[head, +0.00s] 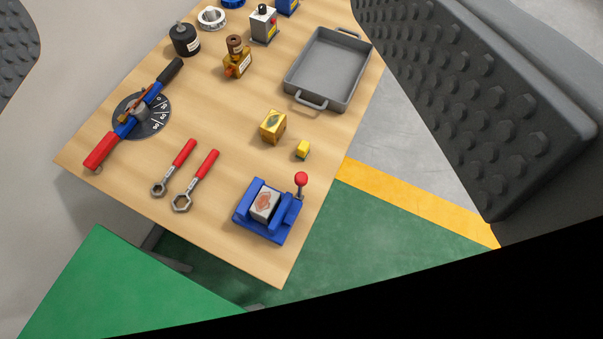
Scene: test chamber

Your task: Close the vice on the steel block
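The blue vice (276,226) sits near the front right corner of the wooden table. Its lever, with a red ball knob (301,179), stands up at the vice's right back side. The steel block (264,205), grey with a reddish mark on top, sits between the vice jaws. From this view I cannot tell whether both jaws touch the block. My gripper does not show in the head view; a black area fills the lower right of the picture.
Dark studded panels (470,100) stand right.

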